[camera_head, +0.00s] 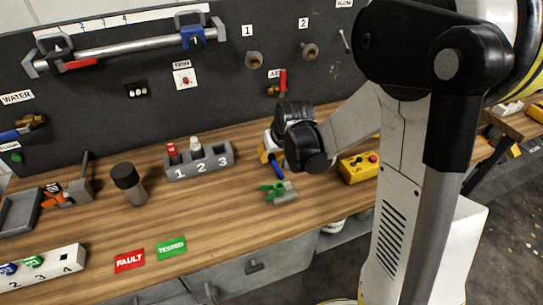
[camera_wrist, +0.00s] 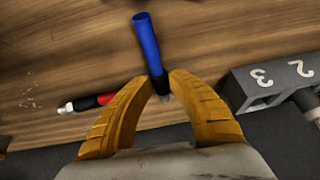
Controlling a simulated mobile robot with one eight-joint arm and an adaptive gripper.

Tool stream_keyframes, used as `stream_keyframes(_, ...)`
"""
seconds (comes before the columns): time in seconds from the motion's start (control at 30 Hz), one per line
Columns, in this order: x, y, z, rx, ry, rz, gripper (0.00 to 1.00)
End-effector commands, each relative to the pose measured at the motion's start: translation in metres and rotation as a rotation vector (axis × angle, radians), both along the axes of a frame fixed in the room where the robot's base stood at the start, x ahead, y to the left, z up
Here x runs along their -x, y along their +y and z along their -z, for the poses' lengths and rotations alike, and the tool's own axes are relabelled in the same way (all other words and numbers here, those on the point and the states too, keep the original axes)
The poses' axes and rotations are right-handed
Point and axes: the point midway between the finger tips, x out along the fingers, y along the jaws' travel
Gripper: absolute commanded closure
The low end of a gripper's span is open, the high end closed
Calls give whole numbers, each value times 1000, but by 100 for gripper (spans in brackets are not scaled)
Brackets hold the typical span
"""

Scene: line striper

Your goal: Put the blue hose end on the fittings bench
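The blue hose end is a slim blue cylinder (camera_wrist: 148,42) with a grey lower part. In the wrist view my gripper's (camera_wrist: 162,82) two yellow fingers close on its lower part from both sides. In the head view the blue hose end (camera_head: 278,171) shows below my gripper (camera_head: 268,156), tilted, close above or at the wooden bench top (camera_head: 225,215). I cannot tell whether it touches the wood. No label in view names a fittings bench.
A grey numbered rack (camera_head: 199,160) holds a red-topped and a white-topped piece; slot 3 looks empty. A green-handled fitting (camera_head: 276,190), a black-topped cylinder (camera_head: 128,183) and a yellow button box (camera_head: 358,168) stand nearby. A red-and-black piece (camera_wrist: 88,103) lies beside my fingers. The front middle is clear.

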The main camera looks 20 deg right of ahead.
Motion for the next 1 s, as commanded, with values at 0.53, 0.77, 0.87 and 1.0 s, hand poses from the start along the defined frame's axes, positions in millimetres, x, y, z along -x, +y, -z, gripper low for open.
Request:
stream_keyframes(0.53, 28, -2, -62, 0, 0, 1, 79)
stream_keyframes(0.77, 47, -4, -99, 0, 0, 0, 79)
stream_keyframes(0.87, 52, -4, -108, 0, 0, 0, 79)
stream_keyframes(1.0, 64, 0, -122, 4, -9, -1, 79)
